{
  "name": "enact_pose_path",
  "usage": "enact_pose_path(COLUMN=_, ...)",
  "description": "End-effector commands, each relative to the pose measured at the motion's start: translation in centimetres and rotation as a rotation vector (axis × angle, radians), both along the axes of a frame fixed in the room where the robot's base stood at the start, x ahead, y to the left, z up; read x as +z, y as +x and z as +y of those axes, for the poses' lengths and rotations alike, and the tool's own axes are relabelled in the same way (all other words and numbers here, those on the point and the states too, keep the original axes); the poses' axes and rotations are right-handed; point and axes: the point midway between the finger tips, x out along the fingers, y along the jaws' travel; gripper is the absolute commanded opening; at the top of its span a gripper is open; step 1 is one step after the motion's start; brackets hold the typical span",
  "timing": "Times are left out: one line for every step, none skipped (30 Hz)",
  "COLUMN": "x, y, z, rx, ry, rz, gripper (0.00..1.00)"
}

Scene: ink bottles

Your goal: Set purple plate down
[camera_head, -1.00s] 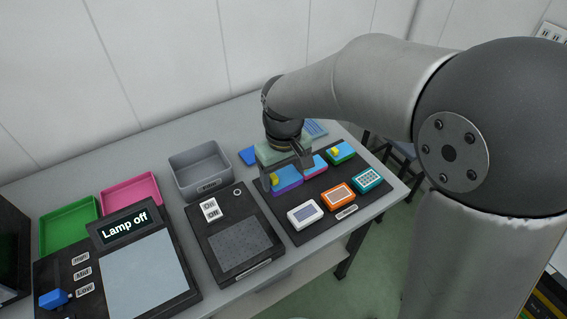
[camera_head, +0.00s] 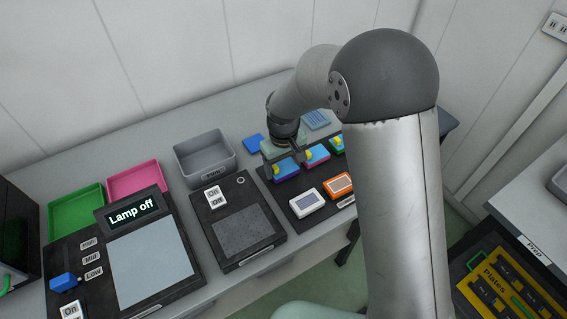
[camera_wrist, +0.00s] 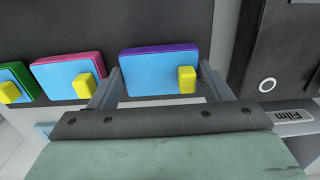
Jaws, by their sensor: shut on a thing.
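The purple plate (camera_wrist: 150,72) has a light blue face, a purple edge and a yellow tab near one corner. It lies between the two fingers of my gripper (camera_wrist: 160,85) in the wrist view, and the gripper is shut on it. In the head view the purple plate (camera_head: 287,173) and my gripper (camera_head: 285,164) are at the left end of the back row on the black plate tray (camera_head: 318,213). The plate looks level and at about the tray's height. I cannot tell whether its underside touches the tray.
A pink-edged plate (camera_head: 317,157) and a green-edged plate (camera_head: 337,145) are in the same row. White (camera_head: 307,202) and orange (camera_head: 338,186) plates lie in front. A grey bin (camera_head: 205,158) and a black device (camera_head: 238,230) are to the left.

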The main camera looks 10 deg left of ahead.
Motion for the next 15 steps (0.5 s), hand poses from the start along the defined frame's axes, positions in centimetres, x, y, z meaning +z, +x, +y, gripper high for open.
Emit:
enact_pose_path(x=0.02, y=0.01, z=0.01, rx=0.000, ry=0.000, rz=0.000, gripper=0.49)
enact_pose_path(x=-0.01, y=0.01, z=0.01, rx=0.000, ry=0.000, rz=0.000, gripper=0.49)
enact_pose_path(x=-0.13, y=0.00, z=0.00, rx=0.000, ry=0.000, rz=0.000, gripper=0.49)
enact_pose_path(x=-0.25, y=0.00, z=0.00, rx=0.000, ry=0.000, rz=0.000, gripper=0.49)
enact_pose_path(x=-0.38, y=0.01, z=-0.01, rx=0.000, ry=0.000, rz=0.000, gripper=0.49)
enact_pose_path(x=-0.51, y=0.01, z=-0.01, rx=0.000, ry=0.000, rz=0.000, gripper=0.49)
enact_pose_path(x=-0.35, y=0.01, z=-0.01, rx=0.000, ry=0.000, rz=0.000, gripper=0.80)
enact_pose_path(x=-0.32, y=0.01, z=-0.01, rx=0.000, ry=0.000, rz=0.000, gripper=0.89)
enact_pose_path(x=-0.32, y=0.01, z=-0.01, rx=0.000, ry=0.000, rz=0.000, gripper=0.94)
enact_pose_path(x=-0.32, y=0.01, z=-0.01, rx=0.000, ry=0.000, rz=0.000, gripper=0.94)
enact_pose_path(x=-0.32, y=0.01, z=-0.01, rx=0.000, ry=0.000, rz=0.000, gripper=0.94)
enact_pose_path(x=-0.31, y=0.01, z=-0.01, rx=0.000, ry=0.000, rz=0.000, gripper=0.94)
enact_pose_path(x=-0.31, y=0.01, z=-0.01, rx=0.000, ry=0.000, rz=0.000, gripper=0.94)
enact_pose_path(x=-0.30, y=0.01, z=-0.01, rx=0.000, ry=0.000, rz=0.000, gripper=0.94)
enact_pose_path(x=-0.30, y=0.00, z=0.00, rx=0.000, ry=0.000, rz=0.000, gripper=0.94)
